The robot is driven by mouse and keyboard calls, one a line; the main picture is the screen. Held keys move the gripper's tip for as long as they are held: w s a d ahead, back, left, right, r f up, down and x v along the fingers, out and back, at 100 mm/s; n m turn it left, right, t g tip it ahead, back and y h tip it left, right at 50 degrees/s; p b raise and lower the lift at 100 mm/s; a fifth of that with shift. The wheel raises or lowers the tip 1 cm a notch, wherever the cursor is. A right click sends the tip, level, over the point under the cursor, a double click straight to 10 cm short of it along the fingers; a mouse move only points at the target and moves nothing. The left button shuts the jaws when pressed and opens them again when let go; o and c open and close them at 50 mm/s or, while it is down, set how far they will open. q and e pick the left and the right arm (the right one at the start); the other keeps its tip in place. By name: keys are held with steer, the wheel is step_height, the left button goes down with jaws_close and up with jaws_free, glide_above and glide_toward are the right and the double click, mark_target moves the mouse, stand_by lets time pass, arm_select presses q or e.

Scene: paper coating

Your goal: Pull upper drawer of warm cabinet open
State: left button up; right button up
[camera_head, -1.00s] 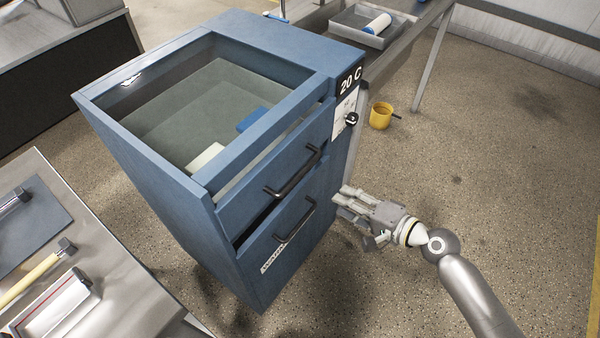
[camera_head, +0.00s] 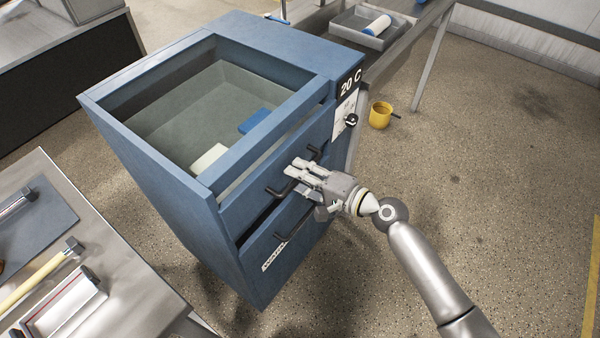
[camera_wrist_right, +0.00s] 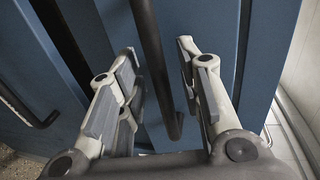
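The warm cabinet (camera_head: 170,165) is a blue box with an open-looking top, a "20 C" sign and a dark knob (camera_head: 351,120). Its upper drawer (camera_head: 238,206) has a dark bar handle (camera_head: 273,190), which also shows in the right wrist view (camera_wrist_right: 152,60). My right gripper (camera_head: 296,168) is at this handle and hides its middle. In the right wrist view my right gripper (camera_wrist_right: 157,60) is open, with the handle bar between its two fingers. The lower drawer has its own handle (camera_head: 283,237), partly hidden by the gripper. My left gripper is not in view.
A white block (camera_head: 208,158) and a blue block (camera_head: 254,120) lie inside the cabinet. A metal table (camera_head: 130,285) with tools stands at the left. A yellow cup (camera_head: 380,115) is on the floor behind the cabinet's right side. The floor at the right is clear.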

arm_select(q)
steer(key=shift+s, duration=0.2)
arm_select(e)
steer(key=shift+a, duration=0.2)
jaws_close()
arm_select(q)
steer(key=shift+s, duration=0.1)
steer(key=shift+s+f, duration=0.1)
arm_select(e)
steer(key=shift+d+f, duration=0.1)
steer(key=shift+d, duration=0.05)
